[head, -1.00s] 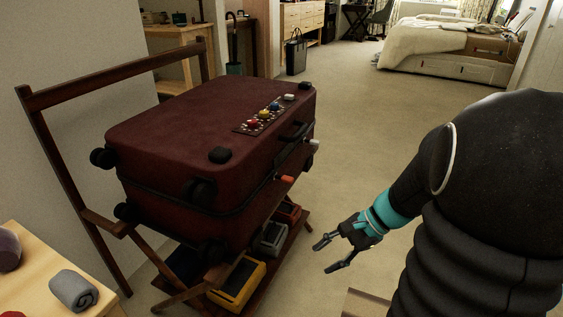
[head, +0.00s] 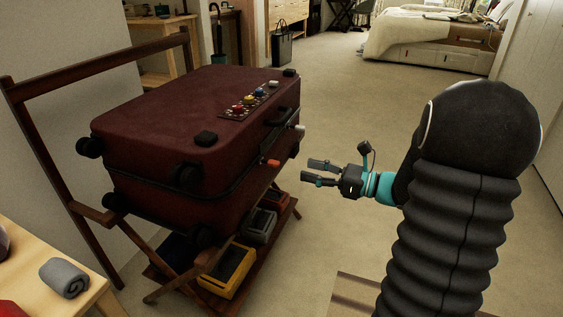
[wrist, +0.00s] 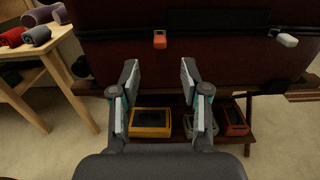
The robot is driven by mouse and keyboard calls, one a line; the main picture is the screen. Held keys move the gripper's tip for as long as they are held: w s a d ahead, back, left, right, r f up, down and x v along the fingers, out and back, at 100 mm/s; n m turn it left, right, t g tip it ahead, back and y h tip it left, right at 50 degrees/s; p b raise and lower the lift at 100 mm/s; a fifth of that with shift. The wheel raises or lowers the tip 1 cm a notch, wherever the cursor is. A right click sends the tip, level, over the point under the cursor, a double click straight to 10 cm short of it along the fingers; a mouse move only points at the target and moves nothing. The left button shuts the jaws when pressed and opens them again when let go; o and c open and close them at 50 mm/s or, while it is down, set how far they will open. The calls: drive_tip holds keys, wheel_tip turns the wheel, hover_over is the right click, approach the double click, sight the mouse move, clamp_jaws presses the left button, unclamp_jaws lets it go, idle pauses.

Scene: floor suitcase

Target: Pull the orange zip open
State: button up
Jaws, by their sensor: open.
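The orange zip (head: 270,162) is a small orange pull on the near side of a dark red suitcase (head: 160,105). The suitcase lies flat on a wooden rack. In the wrist view the orange zip (wrist: 160,40) hangs at the top centre, beyond and between my fingertips. My gripper (head: 313,172) is open and empty, to the right of the orange zip and apart from it in the head view. Its two spread fingers (wrist: 160,75) point at the suitcase side in the wrist view. A white pull (head: 299,130) sits farther along the same seam, at right in the wrist view (wrist: 287,40).
A lower rack shelf holds a yellow case (head: 232,268), a grey case (head: 260,226) and a red case (wrist: 232,120). A wooden table (head: 92,290) with a grey roll (head: 64,278) stands at lower left. Carpet (head: 335,95) beyond my gripper is clear.

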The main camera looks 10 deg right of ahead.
sight(279, 163)
drive_tip(key=x, duration=1)
drive_tip(key=shift+a, duration=0.15)
drive_tip(key=shift+c, duration=0.3)
clamp_jaws()
